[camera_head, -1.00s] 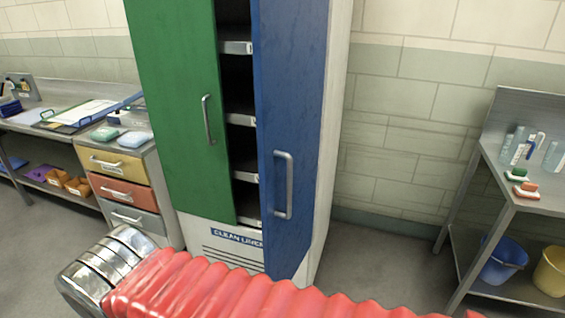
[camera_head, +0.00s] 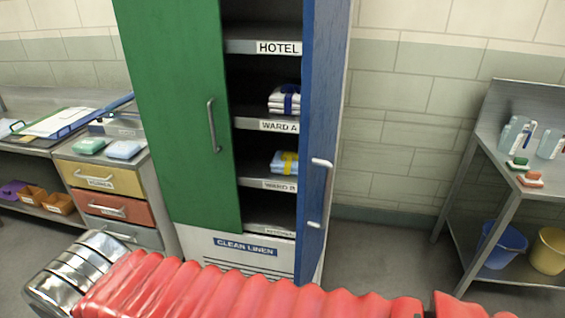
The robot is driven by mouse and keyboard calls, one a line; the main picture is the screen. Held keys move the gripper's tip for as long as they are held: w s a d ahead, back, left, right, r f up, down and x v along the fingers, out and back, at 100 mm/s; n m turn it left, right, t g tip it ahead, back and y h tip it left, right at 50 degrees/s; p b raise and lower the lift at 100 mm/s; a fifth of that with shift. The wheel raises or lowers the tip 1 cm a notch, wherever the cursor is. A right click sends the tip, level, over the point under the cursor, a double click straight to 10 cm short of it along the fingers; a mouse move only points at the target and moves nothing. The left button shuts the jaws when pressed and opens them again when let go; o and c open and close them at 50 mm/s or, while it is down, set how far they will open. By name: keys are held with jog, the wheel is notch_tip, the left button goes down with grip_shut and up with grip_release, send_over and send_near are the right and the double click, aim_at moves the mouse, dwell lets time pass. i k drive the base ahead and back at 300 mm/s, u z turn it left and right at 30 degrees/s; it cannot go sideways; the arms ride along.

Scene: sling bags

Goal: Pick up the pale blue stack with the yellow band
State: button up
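The pale blue stack with the yellow band (camera_head: 284,162) lies on the cabinet shelf labelled WARD B (camera_head: 279,185), towards its right side. The open blue door's edge is close to its right. A white stack with a dark blue band (camera_head: 285,99) lies on the WARD A shelf above it. The cabinet's blue door (camera_head: 324,130) stands swung open and its green door (camera_head: 180,115) is closed over the left half. My arm in a red ribbed sleeve crosses the bottom of the view. My gripper is not in view.
A metal table (camera_head: 530,185) with bottles stands at right, with a blue bucket (camera_head: 502,245) and a yellow bucket (camera_head: 549,250) below. Some floor is clear between cabinet and table.

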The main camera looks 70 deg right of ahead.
aim_at(284, 162)
jog(key=u, duration=0.05)
jog(key=i, duration=1.25)
jog(key=z, duration=2.8)
jog(key=i, duration=0.5)
jog(key=u, duration=0.05)
